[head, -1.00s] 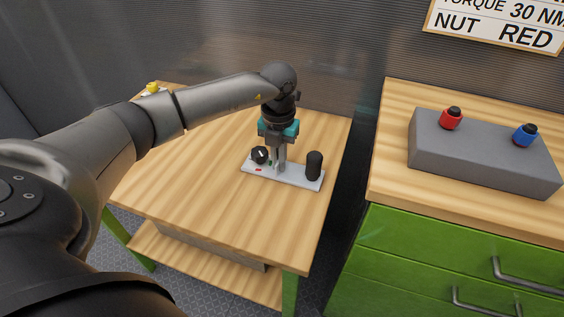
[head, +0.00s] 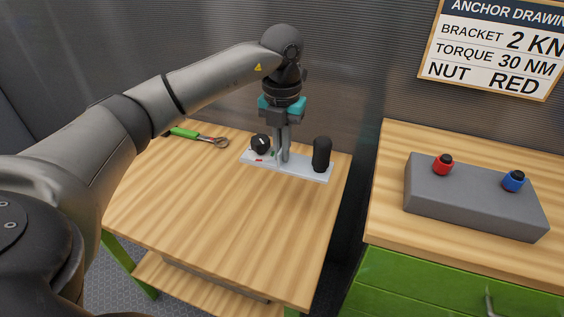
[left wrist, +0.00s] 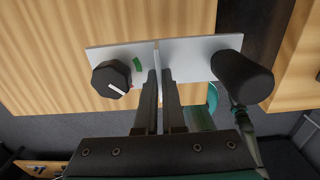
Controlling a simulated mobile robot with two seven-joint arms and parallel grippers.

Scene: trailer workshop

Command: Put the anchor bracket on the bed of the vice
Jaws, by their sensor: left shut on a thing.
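My left gripper (head: 283,158) is shut on a thin upright fin of a light grey plate, which I take to be the anchor bracket (head: 312,174). The plate carries a black knob with a white pointer on its left and a black cylinder on its right. Red and green marks show near the knob. In the left wrist view, the fin stands between the fingers (left wrist: 162,75), and the bracket (left wrist: 186,52) lies across the view. The bracket appears raised above the wooden table. No vice can be made out. My right gripper is not in view.
A green-handled wrench (head: 205,138) lies at the back left of the wooden table (head: 225,215). Across a gap, a green drawer cabinet (head: 400,275) bears a grey block (head: 470,205) with a red and a blue piece. A sign (head: 495,50) hangs behind. The table's front is clear.

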